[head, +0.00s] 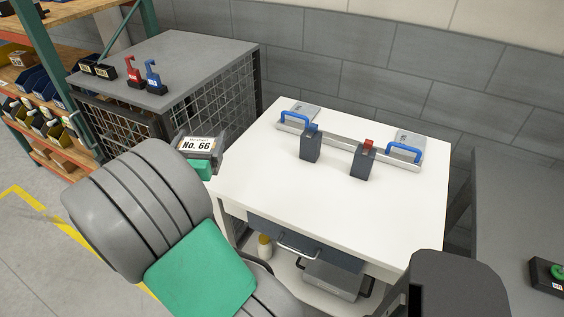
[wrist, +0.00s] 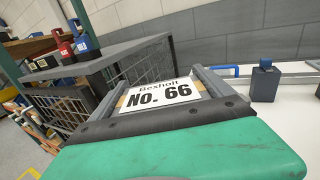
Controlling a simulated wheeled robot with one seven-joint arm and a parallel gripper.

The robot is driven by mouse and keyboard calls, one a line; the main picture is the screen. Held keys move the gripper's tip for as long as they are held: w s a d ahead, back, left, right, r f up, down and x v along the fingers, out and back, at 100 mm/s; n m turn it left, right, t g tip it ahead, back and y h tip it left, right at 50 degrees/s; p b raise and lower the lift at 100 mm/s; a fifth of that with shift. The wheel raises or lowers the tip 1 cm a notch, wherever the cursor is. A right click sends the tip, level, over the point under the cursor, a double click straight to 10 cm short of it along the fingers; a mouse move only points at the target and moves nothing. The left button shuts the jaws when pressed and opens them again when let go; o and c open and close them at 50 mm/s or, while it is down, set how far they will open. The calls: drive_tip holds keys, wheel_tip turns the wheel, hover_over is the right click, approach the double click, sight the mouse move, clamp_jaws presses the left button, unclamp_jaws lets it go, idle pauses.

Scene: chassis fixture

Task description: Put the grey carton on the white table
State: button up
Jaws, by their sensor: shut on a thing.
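My gripper (head: 204,150) is shut on a carton with a white label (head: 195,143) reading "No. 66". In the wrist view the carton (wrist: 160,95) sits between my two grey fingers (wrist: 165,88), its label reading "Bexholt No. 66". A thin tan edge shows beside the label; the fingers and my green palm hide its sides, so its grey colour cannot be confirmed. The white table (head: 262,172) is to the right of my gripper in the head view. The carton is held up near the table's left edge; its exact height cannot be told.
A grey-topped mesh cage (head: 190,65) bears red (head: 133,72) and blue (head: 153,76) items. A grey case (head: 333,280) lies under the table.

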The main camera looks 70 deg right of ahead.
drive_tip(key=s+d+m+g+b, duration=0.1)
drive_tip(key=s+d+m+g, duration=0.2)
drive_tip(key=s, duration=0.5)
drive_tip(key=s+d+m+g+b, duration=0.1)
drive_tip(key=s+d+m+g, duration=0.1)
drive_tip(key=s+d+g, duration=0.45)
drive_tip(key=w+d+f+t, duration=0.1)
drive_tip(key=w+d+f, duration=0.1)
drive_tip(key=d+f, duration=0.1)
drive_tip(key=w+d+f, duration=0.2)
drive_tip(key=w+f, duration=0.1)
drive_tip(key=f, duration=0.2)
drive_tip(key=w+d+f+t+b, duration=0.1)
drive_tip(key=w+d+f, duration=0.2)
drive_tip(key=f, duration=0.1)
drive_tip(key=shift+d+f+t, duration=0.3)
drive_tip(key=shift+f+t, duration=0.05)
drive_tip(key=shift+f, duration=0.05)
drive_tip(key=shift+f, duration=0.15)
drive_tip(key=o, duration=1.6)
